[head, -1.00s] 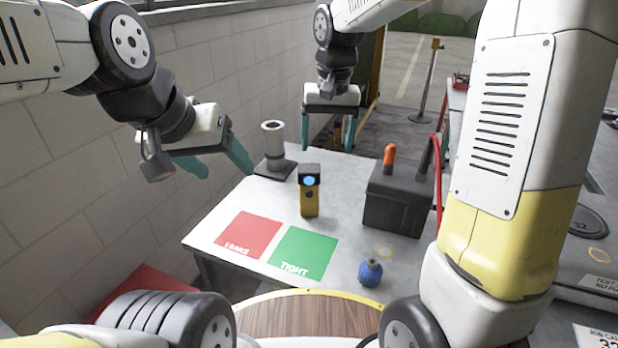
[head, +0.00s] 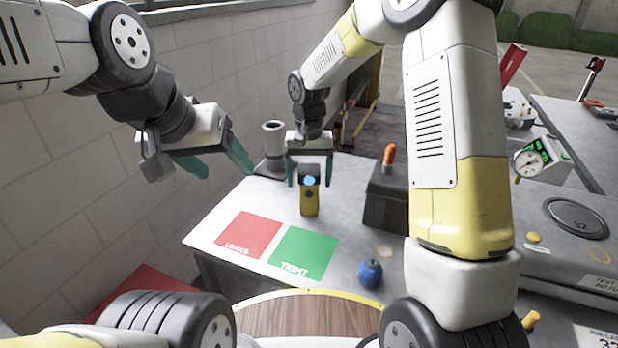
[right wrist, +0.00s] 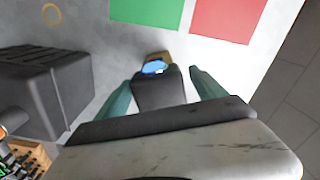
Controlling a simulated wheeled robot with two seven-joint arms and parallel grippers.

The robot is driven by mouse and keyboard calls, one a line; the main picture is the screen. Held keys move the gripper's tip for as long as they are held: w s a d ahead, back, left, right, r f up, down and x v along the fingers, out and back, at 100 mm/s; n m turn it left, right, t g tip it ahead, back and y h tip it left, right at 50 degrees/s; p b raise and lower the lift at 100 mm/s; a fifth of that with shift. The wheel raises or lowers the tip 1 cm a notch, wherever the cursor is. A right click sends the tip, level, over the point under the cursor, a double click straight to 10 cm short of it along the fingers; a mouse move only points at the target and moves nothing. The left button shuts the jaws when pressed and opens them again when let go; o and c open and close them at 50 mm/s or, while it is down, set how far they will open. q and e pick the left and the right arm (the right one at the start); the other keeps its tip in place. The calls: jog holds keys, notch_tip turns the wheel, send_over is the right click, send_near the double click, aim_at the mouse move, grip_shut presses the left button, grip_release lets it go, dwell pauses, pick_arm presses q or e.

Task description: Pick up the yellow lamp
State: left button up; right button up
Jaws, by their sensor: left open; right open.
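The yellow lamp (head: 309,202), with a black head and a blue-lit lens, stands upright on the table behind the green and red squares. My right gripper (head: 309,178) is open at the lamp's head, with one finger on each side. In the right wrist view the lamp (right wrist: 152,72) shows between the open fingers (right wrist: 158,85), its lens towards the far side; I see gaps beside it. My left gripper (head: 222,165) is open and empty, up to the left of the table near the wall.
A grey cylinder on a dark base (head: 273,140) stands at the table's back left. A dark box with an orange-topped part (head: 385,195) is right of the lamp. A blue round object (head: 370,273) lies near the front. Red (head: 248,235) and green (head: 303,252) squares lie flat.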

jog(key=shift+f, duration=0.2)
jog(key=c, duration=1.7)
grip_shut()
jog(key=shift+r, duration=0.2)
